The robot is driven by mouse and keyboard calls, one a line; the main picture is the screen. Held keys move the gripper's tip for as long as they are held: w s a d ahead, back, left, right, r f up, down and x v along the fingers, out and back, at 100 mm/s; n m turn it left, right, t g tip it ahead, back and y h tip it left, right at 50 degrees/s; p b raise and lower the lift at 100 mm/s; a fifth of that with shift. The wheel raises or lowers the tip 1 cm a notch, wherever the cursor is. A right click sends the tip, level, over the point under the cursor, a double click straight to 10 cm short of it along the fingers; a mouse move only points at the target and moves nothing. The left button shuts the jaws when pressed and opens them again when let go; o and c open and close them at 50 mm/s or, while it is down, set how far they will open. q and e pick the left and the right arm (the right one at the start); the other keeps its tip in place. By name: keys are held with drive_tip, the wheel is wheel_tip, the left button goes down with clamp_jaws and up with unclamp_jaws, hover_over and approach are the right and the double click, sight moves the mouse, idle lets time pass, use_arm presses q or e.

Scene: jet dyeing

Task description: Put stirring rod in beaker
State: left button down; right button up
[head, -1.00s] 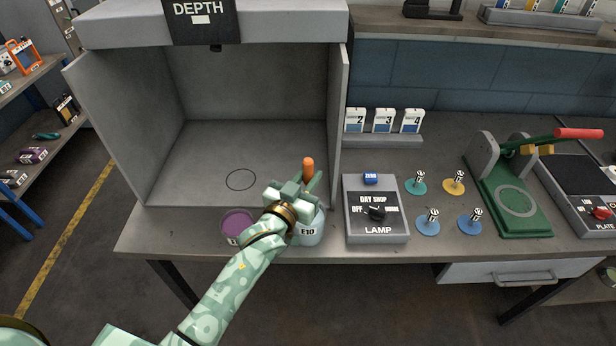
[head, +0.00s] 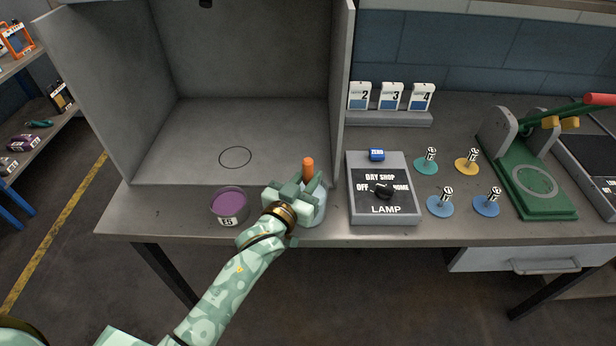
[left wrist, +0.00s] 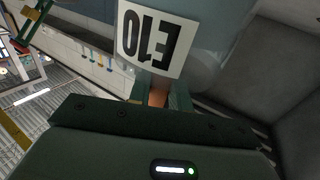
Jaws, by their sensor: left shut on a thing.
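The stirring rod shows as an orange end (head: 308,167) standing up above my left gripper (head: 304,190). In the left wrist view a short orange piece of the rod (left wrist: 158,97) sits between the fingers, and the gripper is shut on it. The beaker (head: 314,213), pale and translucent, stands near the bench's front edge, just behind and below the gripper, partly covered by it. In the left wrist view the beaker (left wrist: 210,55) fills the top, with its white E10 label close to the fingers. The rod's lower end is hidden, so I cannot tell whether it is inside the beaker. My right gripper is not in view.
A dish with purple contents (head: 229,207), labelled E5, stands left of the beaker. A lamp control box (head: 384,207) is to the right. The grey booth (head: 190,125) opens behind, with its side wall close by. Several coloured discs with pegs and a green press (head: 525,180) stand further right.

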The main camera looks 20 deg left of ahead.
use_arm(q)
drive_tip(key=c, duration=1.2)
unclamp_jaws()
drive_tip(key=shift+s+r, duration=0.1)
drive_tip(key=shift+s, duration=0.2)
drive_tip(key=s+a+p, duration=0.2)
drive_tip(key=s+p, duration=0.2)
drive_tip(key=s, duration=0.5)
drive_tip(key=shift+p, duration=0.35)
drive_tip(key=shift+s, duration=0.1)
